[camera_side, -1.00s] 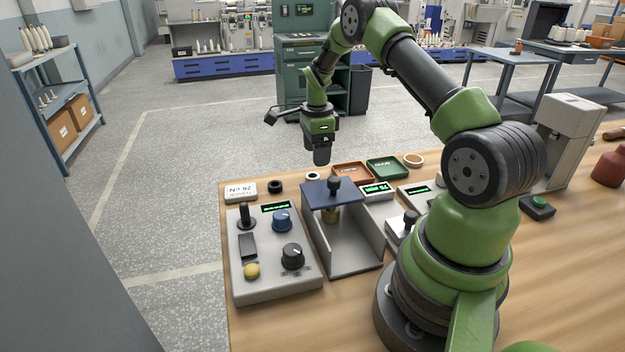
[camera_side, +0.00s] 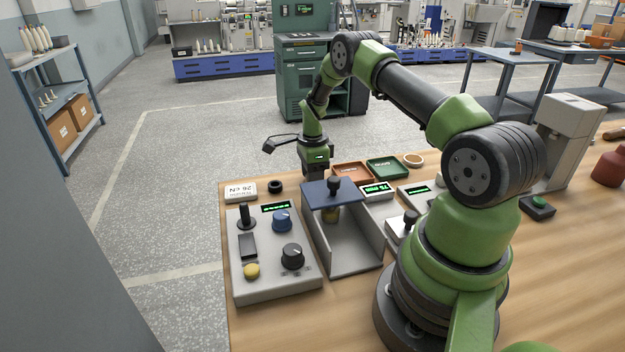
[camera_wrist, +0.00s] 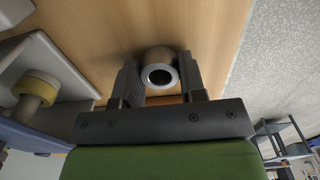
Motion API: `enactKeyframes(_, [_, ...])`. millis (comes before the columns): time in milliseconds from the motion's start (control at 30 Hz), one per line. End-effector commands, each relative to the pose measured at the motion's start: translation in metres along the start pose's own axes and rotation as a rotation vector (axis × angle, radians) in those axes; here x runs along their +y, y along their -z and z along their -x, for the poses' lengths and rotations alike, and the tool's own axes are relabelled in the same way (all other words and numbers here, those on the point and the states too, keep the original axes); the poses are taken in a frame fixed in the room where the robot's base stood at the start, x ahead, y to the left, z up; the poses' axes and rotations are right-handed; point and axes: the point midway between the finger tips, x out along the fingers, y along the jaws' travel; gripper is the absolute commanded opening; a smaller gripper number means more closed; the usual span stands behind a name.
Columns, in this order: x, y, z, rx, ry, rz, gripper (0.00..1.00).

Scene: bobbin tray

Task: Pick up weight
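The weight appears to be a small silver metal cylinder with a dark round hole in its end; it shows between my fingers in the wrist view (camera_wrist: 159,68). My gripper (camera_wrist: 158,82) is open, with one dark finger on either side of the cylinder and narrow gaps beside it. I cannot tell whether either finger touches it. In the side view my gripper (camera_side: 315,172) is low over the table, behind the blue-topped stand, and hides the cylinder.
A black ring (camera_side: 275,187) and a white label block (camera_side: 240,191) lie left of my gripper. An orange tray (camera_side: 351,173) and a green tray (camera_side: 388,168) lie to the right. The blue-topped stand (camera_side: 321,194) and a control box (camera_side: 266,285) are in front.

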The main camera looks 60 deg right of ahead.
Motion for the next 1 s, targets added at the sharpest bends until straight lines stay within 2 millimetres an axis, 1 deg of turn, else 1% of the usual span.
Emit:
enactKeyframes(33, [0.0, 0.0, 0.0, 0.0, 0.0, 0.0, 0.17])
enactKeyframes(67, [0.0, 0.0, 0.0, 0.0, 0.0, 0.0, 0.12])
enactKeyframes(267, [0.0, 0.0, 0.001, 0.0, 0.001, 0.0, 0.12])
enactKeyframes(367, [-0.001, 0.0, 0.005, 0.0, 0.002, 0.0, 0.12])
enactKeyframes(467, [-0.001, 0.0, 0.018, 0.0, 0.003, 0.0, 0.12])
enactKeyframes(700, [-0.001, 0.0, 0.068, -0.001, 0.006, 0.001, 0.12])
enactKeyframes(833, [-0.001, -0.001, 0.088, -0.001, 0.004, 0.003, 0.12])
enactKeyframes(867, [0.0, -0.003, 0.091, -0.001, 0.002, 0.008, 0.12])
enactKeyframes(933, [0.004, -0.013, 0.098, -0.001, 0.001, 0.033, 0.12])
enactKeyframes(967, [0.007, -0.019, 0.1, 0.0, 0.001, 0.049, 0.12])
enactKeyframes(1000, [0.012, -0.031, 0.102, 0.0, 0.0, 0.076, 0.12])
